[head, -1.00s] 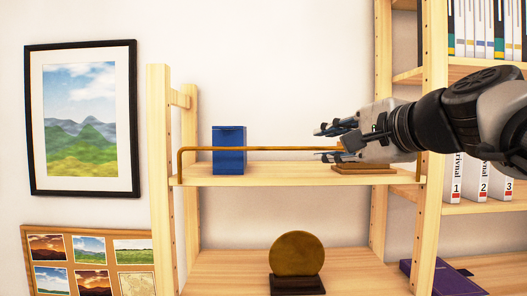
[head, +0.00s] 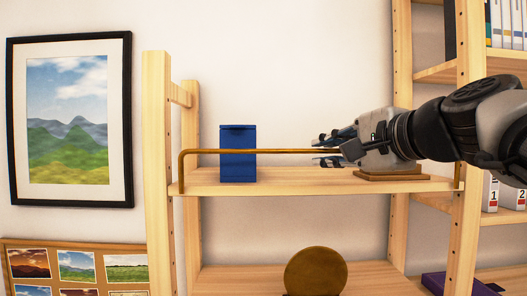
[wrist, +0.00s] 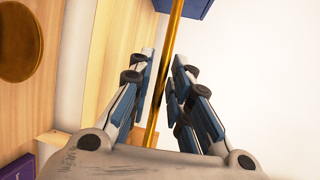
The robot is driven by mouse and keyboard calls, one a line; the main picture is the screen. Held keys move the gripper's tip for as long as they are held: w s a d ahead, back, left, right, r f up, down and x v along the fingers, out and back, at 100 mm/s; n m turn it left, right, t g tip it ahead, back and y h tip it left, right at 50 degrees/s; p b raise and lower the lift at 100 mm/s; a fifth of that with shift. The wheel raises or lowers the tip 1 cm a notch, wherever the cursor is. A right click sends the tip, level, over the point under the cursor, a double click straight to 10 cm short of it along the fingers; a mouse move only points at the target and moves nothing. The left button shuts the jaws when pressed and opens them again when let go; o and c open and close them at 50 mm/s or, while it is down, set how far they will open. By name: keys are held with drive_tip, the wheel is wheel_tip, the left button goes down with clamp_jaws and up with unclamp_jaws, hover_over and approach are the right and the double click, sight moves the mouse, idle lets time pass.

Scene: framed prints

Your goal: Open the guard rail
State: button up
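The guard rail (head: 285,151) is a thin brass-coloured bar across the front of the upper wooden shelf, bent down at its ends. My gripper (head: 318,151) reaches in from the right and points left along the bar. Its fingers are apart, one above and one below the rail's line. In the wrist view the rail (wrist: 160,75) runs lengthwise through the gap between the open fingers (wrist: 164,58); I cannot tell whether they touch it. My gripper hides the rail's right stretch in the head view.
A blue box (head: 238,165) stands on the shelf (head: 300,184) behind the rail. A wooden base (head: 405,177) sits behind and below my gripper. A round gold disc (head: 316,272) stands on the lower shelf. A shelf post (head: 466,230) rises at right.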

drive_tip(key=shift+w, duration=0.15)
drive_tip(key=shift+c, duration=0.6)
clamp_jaws()
